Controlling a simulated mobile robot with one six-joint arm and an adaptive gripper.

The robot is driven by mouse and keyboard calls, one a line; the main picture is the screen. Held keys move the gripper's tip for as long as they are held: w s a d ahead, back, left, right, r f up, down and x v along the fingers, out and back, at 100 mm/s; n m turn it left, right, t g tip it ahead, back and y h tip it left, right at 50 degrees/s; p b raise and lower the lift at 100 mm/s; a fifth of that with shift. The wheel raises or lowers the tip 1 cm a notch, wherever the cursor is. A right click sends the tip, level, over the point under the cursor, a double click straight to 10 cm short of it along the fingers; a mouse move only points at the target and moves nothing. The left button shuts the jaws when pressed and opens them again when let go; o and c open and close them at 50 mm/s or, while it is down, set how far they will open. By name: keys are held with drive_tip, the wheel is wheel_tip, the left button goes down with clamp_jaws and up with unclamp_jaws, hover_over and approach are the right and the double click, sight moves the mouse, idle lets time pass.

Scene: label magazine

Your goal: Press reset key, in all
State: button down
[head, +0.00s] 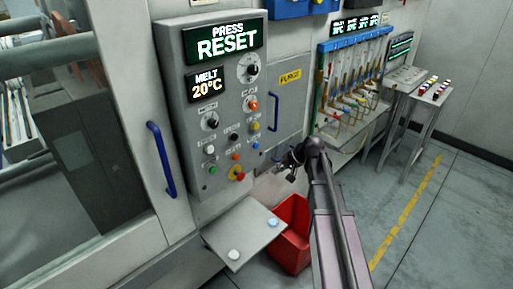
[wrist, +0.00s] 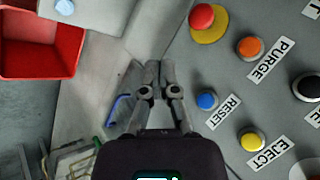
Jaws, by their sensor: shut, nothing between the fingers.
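The reset key is a round blue button (wrist: 207,100) with a RESET label (wrist: 223,111) beside it in the wrist view. It also shows low on the right side of the grey control panel (head: 222,120) in the head view, as a small blue button (head: 256,144). My gripper (wrist: 152,68) is shut and empty. In the wrist view its fingers lie left of the blue button, apart from it in the picture. In the head view my gripper (head: 287,163) is right of the panel's lower part. The panel's display (head: 225,41) reads PRESS RESET.
Near the blue button are an orange PURGE button (wrist: 249,48), a yellow EJECT button (wrist: 251,140) and a red mushroom button (wrist: 202,17) on a yellow base. A grey shelf (head: 245,228) and a red bin (head: 291,240) sit below. A blue handle (head: 161,158) is left of the panel.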

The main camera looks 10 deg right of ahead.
sight(256, 146)
drive_tip(key=shift+m+t+y, duration=0.4)
drive_tip(key=shift+t+y, duration=0.2)
drive_tip(key=w, duration=0.1)
drive_tip(key=w+d+r, duration=0.2)
drive_tip(key=w, duration=0.1)
drive_tip(key=shift+w+a, duration=0.1)
drive_tip(key=shift+w, duration=0.05)
drive_tip(key=w+a, duration=0.5)
drive_tip(key=w, duration=0.2)
drive_tip(key=shift+w+a, duration=0.55)
drive_tip(key=shift+w, duration=0.15)
idle(2.8)
drive_tip(key=shift+s+d, duration=0.1)
drive_tip(key=shift+s, duration=0.1)
drive_tip(key=shift+s+d, duration=0.4)
drive_tip(key=shift+s, duration=0.15)
idle(0.5)
